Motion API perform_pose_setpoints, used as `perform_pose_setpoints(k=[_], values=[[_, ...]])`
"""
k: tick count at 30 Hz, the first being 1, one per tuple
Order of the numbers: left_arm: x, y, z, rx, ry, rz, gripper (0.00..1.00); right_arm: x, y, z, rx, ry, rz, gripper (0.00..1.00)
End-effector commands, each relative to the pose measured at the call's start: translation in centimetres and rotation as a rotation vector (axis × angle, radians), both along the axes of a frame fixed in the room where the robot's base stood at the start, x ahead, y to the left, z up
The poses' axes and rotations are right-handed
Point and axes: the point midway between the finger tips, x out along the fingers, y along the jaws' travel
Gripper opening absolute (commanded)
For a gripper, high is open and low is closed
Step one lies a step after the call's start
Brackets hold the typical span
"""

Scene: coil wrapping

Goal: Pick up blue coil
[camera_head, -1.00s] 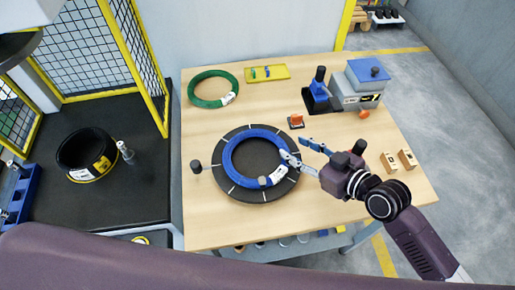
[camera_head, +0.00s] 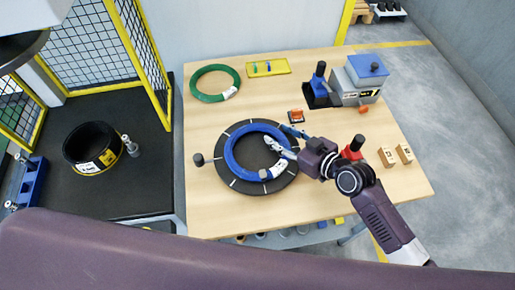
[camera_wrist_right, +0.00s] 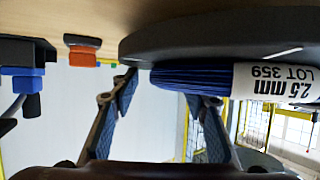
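The blue coil (camera_head: 231,159) lies flat on a round black disc (camera_head: 224,178) on the wooden table. It shows in the right wrist view (camera_wrist_right: 190,76) with a white label reading "2.5 mm LOT 359". My right gripper (camera_head: 284,140) is at the coil's right side. In the right wrist view its two fingers (camera_wrist_right: 162,105) are spread. The coil's edge appears between them, close to one finger; I cannot tell whether they touch. My left gripper is not in view.
A green coil (camera_head: 212,84) and a yellow tray (camera_head: 268,68) lie at the back of the table. A blue and grey device (camera_head: 357,82) stands at the back right. Small boxes (camera_head: 396,155) are on the right.

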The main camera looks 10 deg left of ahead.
Motion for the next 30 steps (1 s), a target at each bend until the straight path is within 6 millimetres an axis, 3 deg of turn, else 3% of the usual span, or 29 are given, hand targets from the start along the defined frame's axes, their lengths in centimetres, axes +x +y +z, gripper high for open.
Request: perform_pose_setpoints(k=[2,11,30], values=[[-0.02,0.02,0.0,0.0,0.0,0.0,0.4,-0.02,-0.02,-0.01,0.0,0.0,0.0,0.33],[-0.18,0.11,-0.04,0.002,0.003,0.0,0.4,-0.05,-0.06,-0.08,-0.001,0.001,0.0,0.0],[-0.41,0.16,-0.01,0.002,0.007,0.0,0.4,-0.1,0.04,0.72,0.001,0.002,0.002,0.0]])
